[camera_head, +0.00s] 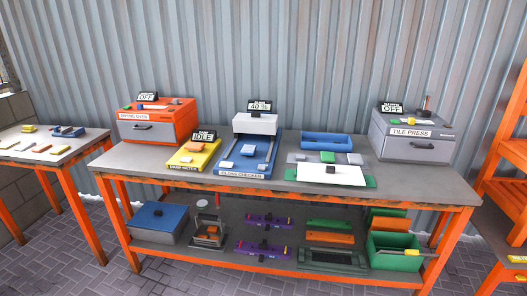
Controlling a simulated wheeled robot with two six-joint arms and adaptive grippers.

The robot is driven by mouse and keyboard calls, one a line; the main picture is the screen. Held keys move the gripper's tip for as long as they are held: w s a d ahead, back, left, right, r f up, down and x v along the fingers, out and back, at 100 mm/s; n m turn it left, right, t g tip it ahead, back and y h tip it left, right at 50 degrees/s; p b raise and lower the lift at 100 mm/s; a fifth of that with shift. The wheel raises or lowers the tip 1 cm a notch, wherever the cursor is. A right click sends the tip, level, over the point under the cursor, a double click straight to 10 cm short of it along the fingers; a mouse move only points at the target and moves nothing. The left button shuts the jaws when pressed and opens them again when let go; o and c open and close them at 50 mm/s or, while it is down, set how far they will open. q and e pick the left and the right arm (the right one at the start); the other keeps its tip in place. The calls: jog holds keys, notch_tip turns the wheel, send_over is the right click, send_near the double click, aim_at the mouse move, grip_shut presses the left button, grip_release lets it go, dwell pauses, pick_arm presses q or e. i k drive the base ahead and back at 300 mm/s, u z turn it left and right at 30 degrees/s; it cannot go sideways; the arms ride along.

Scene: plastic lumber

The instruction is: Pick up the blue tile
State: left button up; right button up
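Neither of my grippers is in view. A small light-blue piece (248,150) lies on the blue machine bed labelled as a gloss checker (241,172), at the middle of the workbench. Smaller pale pieces lie beside it on that bed. A blue tray (325,140) sits at the back of the bench, right of the checker. A green tile (327,157) lies in front of the tray, behind a white board (331,173) with a small dark block on it. The inside of the tray is too small to read.
The grey workbench (420,180) carries an orange drying oven (159,118), a yellow meter (194,155) and a grey tile press (412,146). A side table (80,144) at left holds small pieces. Bins and coloured bars fill the lower shelf. An orange rack (510,150) stands right.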

aim_at(246, 150)
jog(key=z, duration=0.75)
jog(key=i, duration=0.7)
jog(key=z, duration=0.55)
jog(key=i, duration=0.9)
jog(key=u, duration=0.45)
